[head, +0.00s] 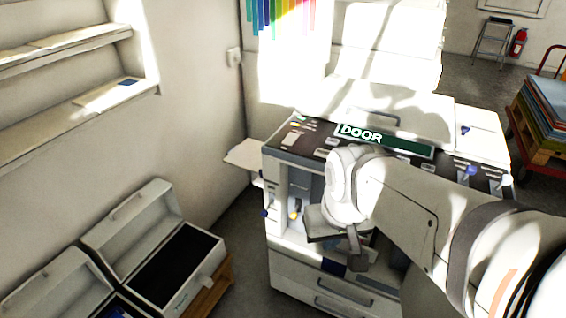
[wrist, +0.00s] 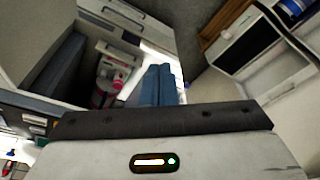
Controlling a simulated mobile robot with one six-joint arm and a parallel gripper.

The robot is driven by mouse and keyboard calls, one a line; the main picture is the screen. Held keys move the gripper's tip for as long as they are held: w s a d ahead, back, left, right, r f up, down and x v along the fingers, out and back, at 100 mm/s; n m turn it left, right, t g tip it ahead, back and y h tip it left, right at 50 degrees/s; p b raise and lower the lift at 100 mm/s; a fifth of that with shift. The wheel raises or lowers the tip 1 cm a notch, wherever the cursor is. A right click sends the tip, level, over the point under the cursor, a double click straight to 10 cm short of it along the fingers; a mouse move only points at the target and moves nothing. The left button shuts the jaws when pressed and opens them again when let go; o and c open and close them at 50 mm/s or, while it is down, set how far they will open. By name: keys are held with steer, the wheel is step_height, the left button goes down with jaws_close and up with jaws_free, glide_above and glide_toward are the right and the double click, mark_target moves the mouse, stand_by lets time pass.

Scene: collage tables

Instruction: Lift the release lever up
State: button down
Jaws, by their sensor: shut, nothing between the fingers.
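A large white machine with a green "DOOR" label (head: 385,139) stands in the head view, and its front bay is open. My gripper (head: 357,262) is in front of this bay, pointing down and inward. In the wrist view my gripper's blue-grey fingers (wrist: 159,84) are together with nothing between them. Beyond them the open bay shows a white and red part (wrist: 108,88), apart from the fingers in the picture. A small part with a yellow tip (head: 295,210) shows at the bay's left in the head view. I cannot tell which part is the release lever.
Open white boxes (head: 172,262) stand on the floor at the left, and shelves (head: 70,110) are on the left wall. A drawer front (head: 330,297) is below the bay. A cart with stacked boards (head: 545,115) is at the far right. Grey floor lies between boxes and machine.

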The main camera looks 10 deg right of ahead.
steer(key=m+t+y+b, duration=0.9)
steer(key=m+b, duration=1.3)
steer(key=b, duration=0.6)
glide_toward(296, 211)
steer(key=d+f, duration=0.1)
steer(key=s+d+f+g+y, duration=0.1)
steer(key=shift+d+f, duration=0.25)
steer(key=shift+f, duration=0.15)
steer(key=b+x, duration=0.3)
steer(key=x, duration=0.7)
steer(key=shift+s+a+y, duration=0.15)
steer(key=shift+s+y, duration=0.1)
steer(key=shift+y, duration=0.05)
